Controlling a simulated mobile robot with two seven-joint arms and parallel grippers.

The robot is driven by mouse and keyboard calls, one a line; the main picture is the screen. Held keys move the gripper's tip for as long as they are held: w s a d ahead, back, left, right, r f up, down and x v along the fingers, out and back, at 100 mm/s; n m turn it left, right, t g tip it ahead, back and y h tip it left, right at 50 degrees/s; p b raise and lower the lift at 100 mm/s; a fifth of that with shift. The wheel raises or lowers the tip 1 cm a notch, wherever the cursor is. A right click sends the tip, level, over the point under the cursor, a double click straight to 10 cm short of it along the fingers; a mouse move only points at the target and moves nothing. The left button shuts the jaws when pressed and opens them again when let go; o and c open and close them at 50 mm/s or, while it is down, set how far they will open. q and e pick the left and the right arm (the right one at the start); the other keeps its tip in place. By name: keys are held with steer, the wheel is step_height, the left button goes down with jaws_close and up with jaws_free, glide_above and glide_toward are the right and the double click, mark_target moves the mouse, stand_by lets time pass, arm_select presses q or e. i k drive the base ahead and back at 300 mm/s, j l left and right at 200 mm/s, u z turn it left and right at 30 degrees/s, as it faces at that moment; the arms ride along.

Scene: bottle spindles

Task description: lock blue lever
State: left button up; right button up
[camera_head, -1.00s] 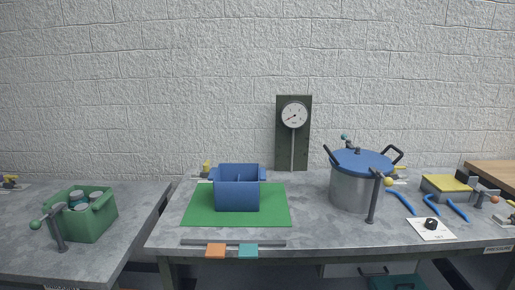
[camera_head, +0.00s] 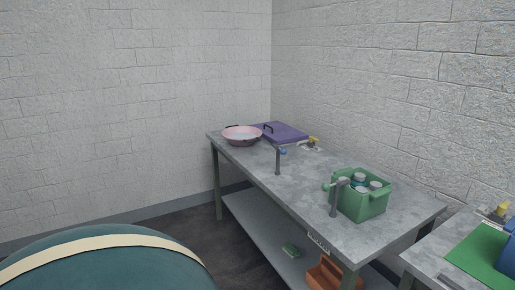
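A lever with a blue knob (camera_head: 283,152) shows in the head view. It sits at the top of a dark upright post (camera_head: 278,163) on the near edge of the left grey table (camera_head: 240,160). The knob points to the right of the post. Whether the lever is locked cannot be told at this size. Neither of my grippers is in view.
A green crate (camera_head: 362,206) of jars stands to the right, beside a post with a green knob (camera_head: 326,187). A pink pan (camera_head: 242,133) and purple lid (camera_head: 284,132) lie at the back. A large teal rounded shape (camera_head: 110,268) fills the lower left.

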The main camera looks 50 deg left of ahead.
mark_target(283, 151)
steer(key=u, duration=1.55)
steer(key=i+j+z, duration=0.1)
steer(key=z, duration=1.45)
steer(key=j+z, duration=1.15)
steer(key=j, duration=0.15)
steer(key=k+j+z, duration=0.2)
steer(key=j, duration=0.15)
steer(key=k+j+z, duration=0.2)
steer(key=j, duration=0.15)
steer(key=k+j+z, duration=0.1)
steer(key=j, duration=0.25)
steer(key=k+j+z, duration=0.1)
steer(key=j, duration=0.25)
steer(key=k+j+z, duration=0.1)
steer(key=j, duration=0.2)
steer(key=k+j, duration=0.25)
steer(key=j, duration=0.2)
steer(key=k+j, duration=0.25)
steer(key=j, duration=0.15)
steer(key=k+j, duration=0.25)
steer(key=j, duration=0.2)
steer(key=k+j, duration=0.25)
steer(key=j, duration=0.2)
